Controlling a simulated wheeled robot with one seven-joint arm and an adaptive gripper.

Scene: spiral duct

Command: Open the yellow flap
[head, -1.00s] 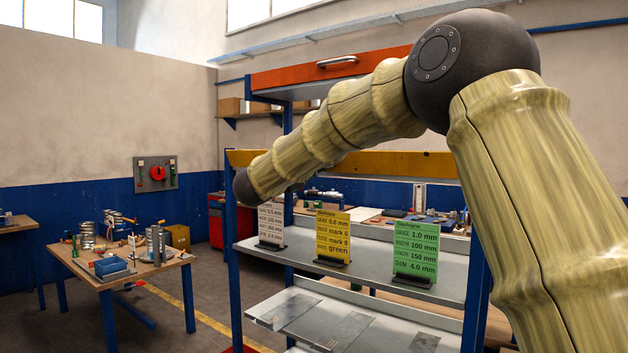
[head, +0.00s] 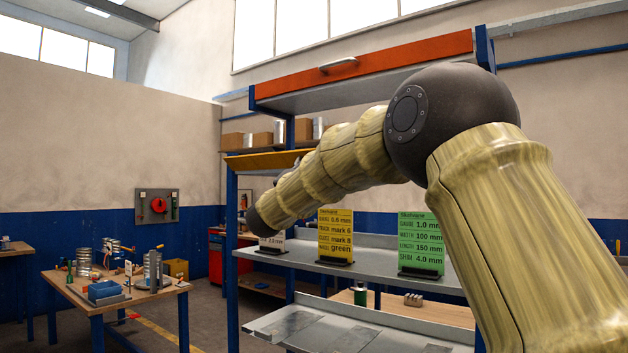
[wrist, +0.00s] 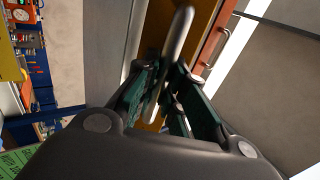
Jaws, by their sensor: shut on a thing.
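The yellow flap (head: 268,160) shows in the head view below the orange flap, as a narrow tilted strip at the left of the shelf rack. My arm hides the rest of it. In the wrist view the yellow flap (wrist: 198,34) is behind my gripper. My gripper (wrist: 166,88) is shut on the grey bar handle (wrist: 178,38) of this flap, with the dark green fingers on both sides of it. The gripper is hidden in the head view.
The orange flap (head: 400,61) with its own handle is above, and also shows close by in the wrist view (wrist: 218,32). Yellow (head: 335,236) and green (head: 420,243) cards stand on the shelf below. A worktable (head: 115,296) with parts is at the left.

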